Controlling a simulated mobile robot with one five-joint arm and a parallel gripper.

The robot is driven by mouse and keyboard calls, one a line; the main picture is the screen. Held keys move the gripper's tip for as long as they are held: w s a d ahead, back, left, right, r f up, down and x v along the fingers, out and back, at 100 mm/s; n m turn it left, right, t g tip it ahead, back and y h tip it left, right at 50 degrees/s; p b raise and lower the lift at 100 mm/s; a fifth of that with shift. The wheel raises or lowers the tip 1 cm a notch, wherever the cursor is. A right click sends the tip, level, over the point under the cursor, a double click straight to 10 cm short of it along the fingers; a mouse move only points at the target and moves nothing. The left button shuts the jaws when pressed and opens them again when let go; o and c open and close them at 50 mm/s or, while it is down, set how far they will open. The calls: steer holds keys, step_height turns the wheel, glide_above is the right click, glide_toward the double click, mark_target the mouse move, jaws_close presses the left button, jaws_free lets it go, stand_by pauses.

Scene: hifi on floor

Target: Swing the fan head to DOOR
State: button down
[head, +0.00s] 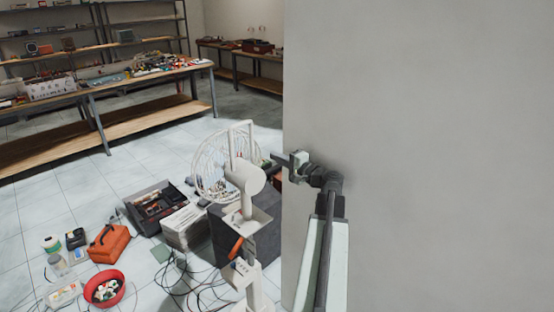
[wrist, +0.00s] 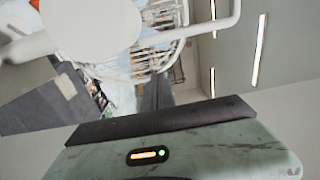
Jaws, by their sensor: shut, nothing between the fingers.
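The white fan stands on a post in the middle of the head view. Its round wire cage (head: 210,168) faces away to the left, and its motor housing (head: 246,178) is nearer. A white bar loop (head: 240,126) rises above the housing. My gripper (head: 278,158) is shut and empty, just right of the fan head, with a visible gap to the housing. In the wrist view the housing (wrist: 95,28), bar loop (wrist: 225,20) and cage (wrist: 165,15) fill the top, beyond my dark finger (wrist: 165,120). No readable DOOR mark shows.
A large grey wall (head: 420,130) stands close beside my arm on the right. A dark box (head: 225,235), paper stack (head: 183,228), open toolbox (head: 155,205), orange case (head: 109,244), red bowl (head: 104,289) and cables lie on the floor. Workbenches (head: 120,125) stand behind.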

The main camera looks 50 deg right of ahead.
steer(key=w, duration=0.6)
steer(key=w+d, duration=0.1)
steer(key=w, duration=0.2)
steer(key=shift+w, duration=0.15)
steer(key=w, duration=0.2)
steer(key=shift+w+a, duration=0.3)
steer(key=shift+a, duration=0.1)
glide_toward(260, 148)
steer(key=a, duration=0.1)
steer(key=w+a+r, duration=0.1)
steer(key=a+r, duration=0.1)
steer(key=a, duration=0.1)
steer(key=shift+w+r, duration=0.15)
steer(key=shift+w, duration=0.2)
